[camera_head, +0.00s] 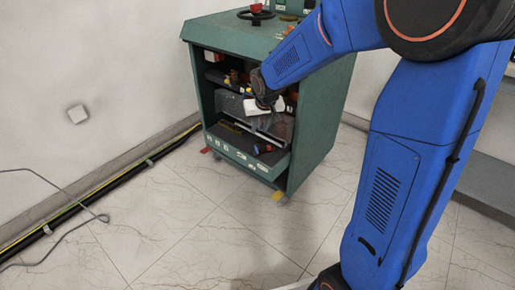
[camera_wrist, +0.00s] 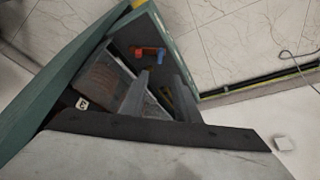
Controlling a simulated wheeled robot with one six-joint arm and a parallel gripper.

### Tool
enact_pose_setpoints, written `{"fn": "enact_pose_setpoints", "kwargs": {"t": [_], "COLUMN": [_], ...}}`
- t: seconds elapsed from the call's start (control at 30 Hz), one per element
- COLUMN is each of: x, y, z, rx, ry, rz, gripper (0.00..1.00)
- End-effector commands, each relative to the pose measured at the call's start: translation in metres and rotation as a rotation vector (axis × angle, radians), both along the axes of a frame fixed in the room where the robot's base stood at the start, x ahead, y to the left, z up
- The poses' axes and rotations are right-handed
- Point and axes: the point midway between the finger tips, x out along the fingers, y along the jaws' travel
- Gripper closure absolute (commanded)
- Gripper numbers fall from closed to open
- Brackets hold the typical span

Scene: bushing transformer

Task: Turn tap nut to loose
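A small red-and-blue tap fitting (camera_head: 263,149) sits low inside the front of the green cabinet (camera_head: 238,161). In the wrist view the fitting (camera_wrist: 148,52) lies ahead of my fingertips, near the cabinet's edge. I cannot tell which part of it is the nut. My gripper (camera_wrist: 161,76) has two grey fingers set apart, with nothing visible gripped between them. In the head view my gripper (camera_head: 267,121) reaches into the open cabinet front, above the fitting and apart from it. Its fingers are hard to make out there.
The cabinet's side walls and upper shelf stand close around my gripper. A dark wheel-like handle (camera_head: 256,13) is on the cabinet top. Black and yellow cables (camera_head: 90,194) run along the wall base. A loose grey cable (camera_head: 68,220) lies left. The tiled floor in front is clear.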

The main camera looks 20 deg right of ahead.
Motion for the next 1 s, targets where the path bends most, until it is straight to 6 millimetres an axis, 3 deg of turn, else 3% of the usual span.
{"fn": "enact_pose_setpoints", "kwargs": {"t": [0.7, 1.0], "x": [0.042, 0.057], "y": [-0.001, -0.001], "z": [-0.104, -0.138], "rx": [0.0, 0.0], "ry": [0.004, 0.002], "rz": [0.0, -0.001], "gripper": [0.71, 0.71]}}
